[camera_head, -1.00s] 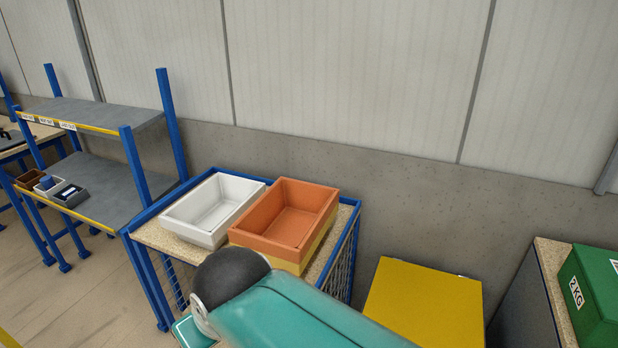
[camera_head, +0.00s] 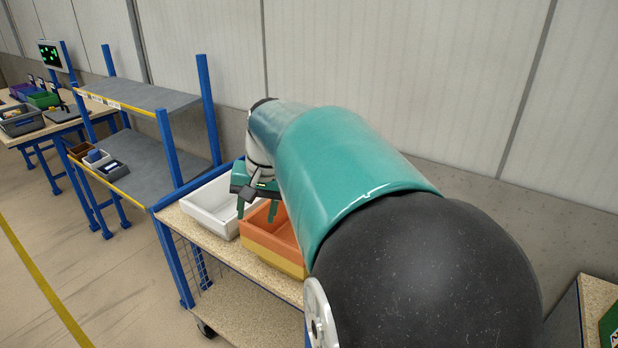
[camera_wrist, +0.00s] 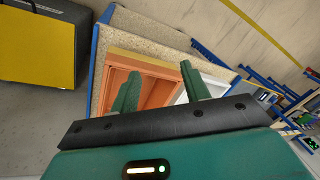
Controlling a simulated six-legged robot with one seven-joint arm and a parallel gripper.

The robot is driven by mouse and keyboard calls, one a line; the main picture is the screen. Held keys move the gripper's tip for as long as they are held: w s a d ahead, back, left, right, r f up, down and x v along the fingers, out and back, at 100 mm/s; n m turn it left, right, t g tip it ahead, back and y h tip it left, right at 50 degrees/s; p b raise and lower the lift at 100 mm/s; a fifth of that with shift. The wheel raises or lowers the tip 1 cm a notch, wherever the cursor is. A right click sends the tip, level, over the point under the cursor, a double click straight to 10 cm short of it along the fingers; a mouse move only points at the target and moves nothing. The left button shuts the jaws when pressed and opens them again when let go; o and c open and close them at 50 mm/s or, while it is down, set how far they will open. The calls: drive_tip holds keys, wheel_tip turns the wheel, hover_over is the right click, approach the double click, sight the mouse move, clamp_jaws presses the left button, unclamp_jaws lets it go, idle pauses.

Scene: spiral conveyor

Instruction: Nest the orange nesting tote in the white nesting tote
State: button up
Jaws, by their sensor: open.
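The orange nesting tote (camera_head: 268,234) sits on a yellow tote-like base on a wood-topped blue cart (camera_head: 228,250). The white nesting tote (camera_head: 204,210) is empty and stands just left of it on the same cart. My gripper (camera_head: 256,210) is open and empty, fingers pointing down near the side of the orange tote facing the white one. In the wrist view my gripper (camera_wrist: 160,70) shows its two fingers spread over the orange tote (camera_wrist: 155,68), with the white tote (camera_wrist: 213,84) to the right. My arm hides the orange tote's right part in the head view. Contact cannot be told.
A grey shelf rack (camera_head: 150,165) with blue posts stands left of the cart, holding small bins. A yellow-topped box (camera_wrist: 38,48) shows at left in the wrist view. A wall runs behind the cart. The floor at the front left is clear.

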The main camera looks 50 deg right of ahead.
drive_tip(key=s+d+f+m+g, duration=0.15)
drive_tip(key=d+m, duration=0.25)
drive_tip(key=d, duration=0.8)
drive_tip(key=s+d+f+m+g, duration=0.1)
drive_tip(key=d+f+m, duration=0.2)
drive_tip(key=d, duration=0.9)
drive_tip(key=shift+h, duration=0.3)
drive_tip(key=f, duration=1.3)
drive_tip(key=shift+d+f, duration=0.1)
drive_tip(key=shift+d, duration=0.1)
clamp_jaws()
drive_tip(key=c, duration=0.7)
unclamp_jaws()
clamp_jaws()
